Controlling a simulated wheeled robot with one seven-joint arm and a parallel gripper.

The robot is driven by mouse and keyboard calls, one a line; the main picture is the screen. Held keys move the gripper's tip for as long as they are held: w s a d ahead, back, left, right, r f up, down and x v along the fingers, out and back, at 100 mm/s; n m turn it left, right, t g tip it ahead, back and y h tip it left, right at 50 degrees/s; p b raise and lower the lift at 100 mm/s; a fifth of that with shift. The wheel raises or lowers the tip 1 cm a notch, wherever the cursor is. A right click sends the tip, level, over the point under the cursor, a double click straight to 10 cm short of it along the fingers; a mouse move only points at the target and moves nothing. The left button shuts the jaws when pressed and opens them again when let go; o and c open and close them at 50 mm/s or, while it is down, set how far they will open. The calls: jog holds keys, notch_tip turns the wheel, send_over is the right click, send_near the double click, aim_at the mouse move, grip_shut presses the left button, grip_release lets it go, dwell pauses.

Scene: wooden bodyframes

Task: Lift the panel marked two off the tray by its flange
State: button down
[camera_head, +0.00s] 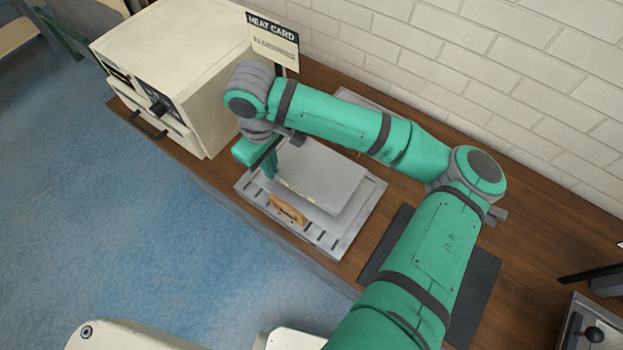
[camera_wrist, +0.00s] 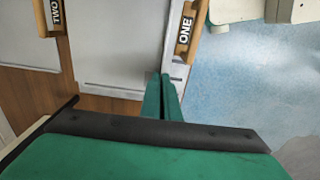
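The panel marked two (camera_wrist: 22,36) lies at the left of the wrist view, with its wooden flange lettered TWO (camera_wrist: 55,14) on its right edge. A second wooden flange, lettered ONE (camera_wrist: 186,30), is at upper right; it seems to be the wooden piece (camera_head: 288,209) at the tray's front in the head view. A grey panel (camera_head: 325,178) lies over the slotted tray (camera_head: 340,236). My gripper (camera_wrist: 166,80) is over the tray's left end, by that panel's edge. Its fingers look together with nothing visible between them. My arm covers part of the far side.
A cream oven-like box (camera_head: 175,70) with a dark handle stands left of the tray. A card lettered HEAT CARD (camera_head: 273,40) stands behind. A brick wall (camera_head: 480,60) closes the back. A dark mat (camera_head: 478,285) lies right of the tray, partly under my arm.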

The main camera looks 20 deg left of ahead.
jog(key=shift+s+r, duration=0.1)
jog(key=shift+r, duration=2.25)
